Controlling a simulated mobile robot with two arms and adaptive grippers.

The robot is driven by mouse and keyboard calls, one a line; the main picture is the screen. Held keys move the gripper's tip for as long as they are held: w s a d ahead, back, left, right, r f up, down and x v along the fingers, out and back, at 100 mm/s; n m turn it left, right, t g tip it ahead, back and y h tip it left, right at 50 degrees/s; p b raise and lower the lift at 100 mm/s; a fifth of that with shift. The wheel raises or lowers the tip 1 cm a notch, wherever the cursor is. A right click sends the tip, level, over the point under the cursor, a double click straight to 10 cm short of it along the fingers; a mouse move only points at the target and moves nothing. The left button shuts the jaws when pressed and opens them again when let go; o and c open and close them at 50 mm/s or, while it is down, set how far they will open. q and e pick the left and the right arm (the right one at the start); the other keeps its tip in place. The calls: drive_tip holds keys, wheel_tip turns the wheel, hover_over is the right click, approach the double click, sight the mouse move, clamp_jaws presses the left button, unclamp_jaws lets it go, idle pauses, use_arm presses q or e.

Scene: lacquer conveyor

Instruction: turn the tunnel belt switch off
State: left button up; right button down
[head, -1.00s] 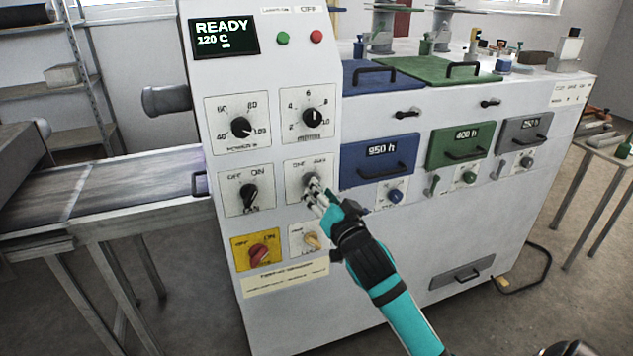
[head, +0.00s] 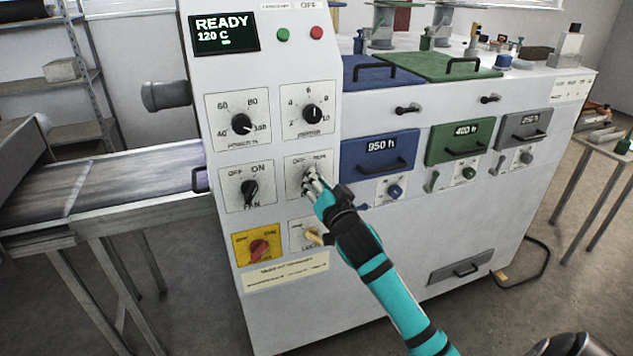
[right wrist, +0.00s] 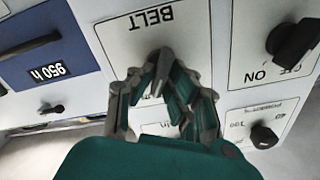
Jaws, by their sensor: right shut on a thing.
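The tunnel belt switch is a rotary knob on a white plate (head: 293,163) in the middle right of the white control panel in the head view. In the right wrist view, its plate (right wrist: 112,38) reads BELT upside down. My right gripper (head: 311,184) is at this plate and shut on the belt switch knob (right wrist: 163,62). The fingers hide most of the knob, so I cannot tell which way it points. My left gripper is not in view.
A black fan knob (head: 249,190) is to the left, a red knob on a yellow plate (head: 258,247) below left, and a tan knob (head: 313,237) just below my gripper. A dial (head: 312,114) is above. The tunnel conveyor (head: 110,185) runs off left.

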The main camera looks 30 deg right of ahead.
drive_tip(key=shift+n, duration=0.3)
drive_tip(key=shift+a+n+p, duration=0.15)
drive_tip(key=shift+n+p, duration=1.15)
drive_tip(key=shift+n, duration=1.55)
drive_tip(key=shift+a+n+p, duration=0.1)
drive_tip(key=shift+n+p, duration=1.2)
drive_tip(key=shift+n, duration=1.55)
drive_tip(key=c, duration=1.3)
unclamp_jaws()
drive_tip(key=shift+c, duration=0.2)
